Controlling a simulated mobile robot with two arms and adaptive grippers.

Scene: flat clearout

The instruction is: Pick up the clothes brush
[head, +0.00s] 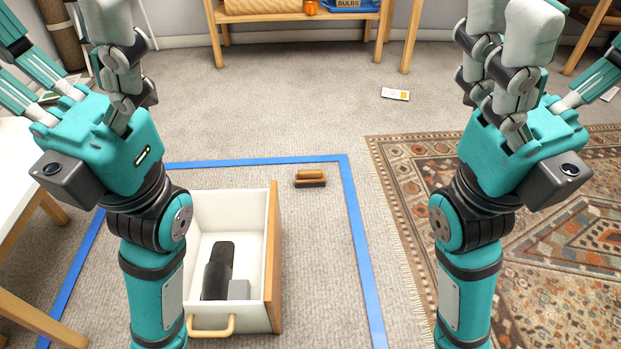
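The clothes brush (310,178) lies on the grey carpet in the head view, just right of an open drawer box. It has a brown wooden back over a dark bristle strip. My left gripper (62,45) is raised at the upper left, its fingers spread and empty. My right gripper (572,50) is raised at the upper right, its fingers also spread and empty. Both grippers are apart from the brush, and nothing covers it.
The white drawer box (272,245) on the floor holds a black object (218,268) and a grey block (238,289). Blue tape (355,220) outlines this floor area. A patterned rug (540,260) lies right, a white table (22,175) stands left, and a wooden shelf (300,17) stands behind.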

